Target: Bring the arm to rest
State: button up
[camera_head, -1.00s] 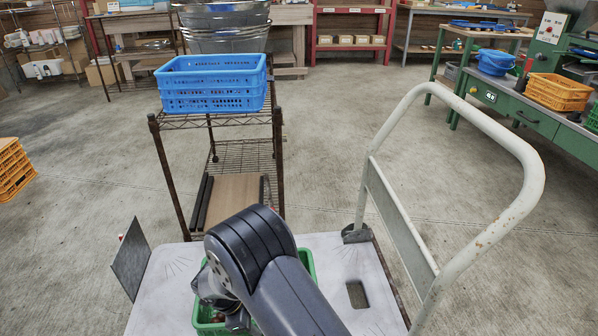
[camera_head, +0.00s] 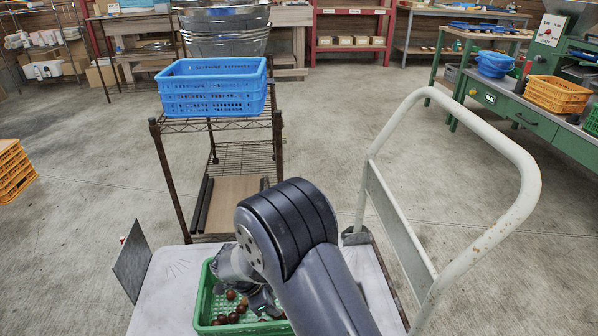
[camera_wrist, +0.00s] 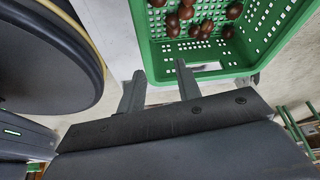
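My gripper shows in the wrist view (camera_wrist: 157,82) with its two fingers apart and nothing between them. The fingertips are beside the near rim of a green basket (camera_wrist: 215,72) that holds several brown chestnuts (camera_wrist: 201,26). I cannot tell from this view how high the fingers are above the rim. In the head view my arm is bent over the right part of the green basket (camera_head: 205,300) and hides much of it. The fingertips are hidden there.
The basket stands on a pale platform (camera_head: 165,290) with a white tubular handle (camera_head: 530,180) at right and a dark upright plate (camera_head: 131,262) at left. A wire rack (camera_head: 165,180) with blue crates (camera_head: 212,105) stands beyond. Open floor lies on both sides.

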jog(key=w+d+r+n+t+y+b, duration=0.1)
jog(key=w+d+r+n, duration=0.1)
jog(key=d+n, duration=0.3)
jog(key=w+d+r+n+t+y+b, duration=0.1)
jog(key=d+n, duration=0.4)
jog(key=d, duration=0.5)
jog(key=shift+w+d+r+n+t+y+b, duration=0.35)
jog(key=shift+w+r, duration=0.5)
jog(key=shift+r, duration=0.45)
